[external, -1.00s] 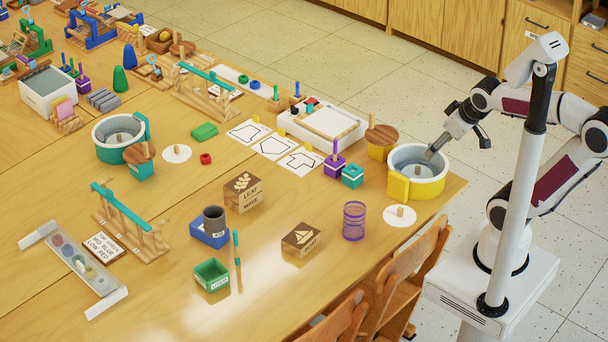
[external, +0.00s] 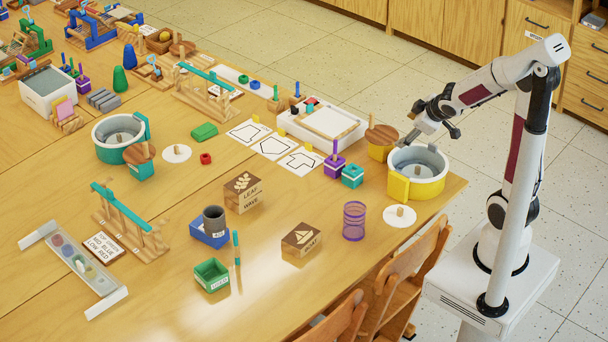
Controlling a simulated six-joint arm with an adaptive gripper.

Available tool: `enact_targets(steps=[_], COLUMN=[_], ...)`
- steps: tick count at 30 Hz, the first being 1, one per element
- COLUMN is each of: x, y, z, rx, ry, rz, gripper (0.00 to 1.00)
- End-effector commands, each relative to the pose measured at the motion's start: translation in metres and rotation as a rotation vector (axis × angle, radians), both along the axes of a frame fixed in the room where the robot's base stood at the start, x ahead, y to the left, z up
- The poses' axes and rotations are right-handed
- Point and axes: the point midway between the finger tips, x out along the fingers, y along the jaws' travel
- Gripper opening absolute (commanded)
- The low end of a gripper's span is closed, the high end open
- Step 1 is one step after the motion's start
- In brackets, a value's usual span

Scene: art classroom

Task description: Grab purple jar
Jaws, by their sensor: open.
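The purple jar (external: 354,221) is a see-through cylinder with purple bands. It stands upright near the table's front right edge. My gripper (external: 426,139) is open and appears empty. It is above the back rim of the yellow-and-white tub, well behind and to the right of the jar, not touching it.
The yellow-and-white tub (external: 428,190) stands between my arm and the jar, with a white disc (external: 400,216) beside it. A boat block (external: 301,240) lies left of the jar. Purple (external: 334,166) and teal (external: 352,178) blocks stand behind it. Chairs (external: 408,270) line the front edge.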

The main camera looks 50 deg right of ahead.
Motion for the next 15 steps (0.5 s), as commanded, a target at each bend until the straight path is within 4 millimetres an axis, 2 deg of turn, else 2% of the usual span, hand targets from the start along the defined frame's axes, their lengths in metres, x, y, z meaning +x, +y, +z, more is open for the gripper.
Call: enact_targets(steps=[7,15], x=[0.025,0.044], y=[-0.003,0.005], z=[-0.036,-0.078], rx=[-0.008,0.022], ry=[-0.004,-0.015], rz=[0.114,0.249], gripper=[0.63,0.63])
